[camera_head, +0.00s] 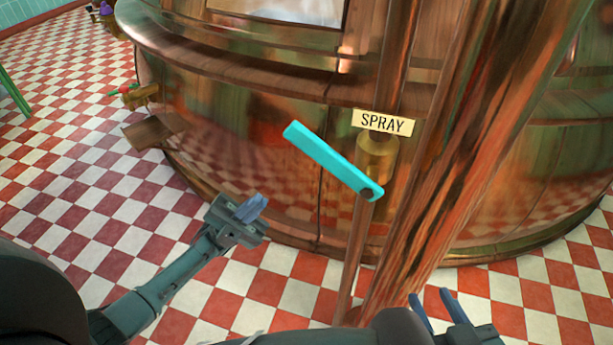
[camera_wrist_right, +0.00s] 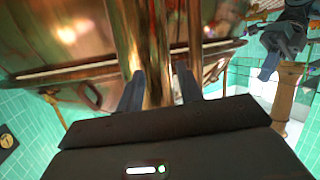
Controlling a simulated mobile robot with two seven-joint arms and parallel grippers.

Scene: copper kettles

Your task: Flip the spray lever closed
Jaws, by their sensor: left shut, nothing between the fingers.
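The spray lever is a flat cyan bar (camera_head: 330,160), slanting from its free upper-left end down to a dark pivot at its lower right. It sits in front of a brass valve body (camera_head: 377,155) under a cream "SPRAY" sign (camera_head: 385,122). My left gripper (camera_head: 256,208) is shut and empty, below and left of the lever, apart from it in the picture. It also shows at the upper right of the right wrist view (camera_wrist_right: 268,72). My right gripper (camera_head: 431,297) is low, right of the pipes, its fingers spread; the right wrist view also shows them apart (camera_wrist_right: 160,90).
A big copper kettle (camera_head: 230,110) fills the back. Vertical copper pipes (camera_head: 435,170) stand right of the lever; in the right wrist view a pipe (camera_wrist_right: 155,45) appears between my fingers, depth unclear. A brass fitting (camera_head: 140,96) is at left. The checkered floor (camera_head: 80,190) is open at left.

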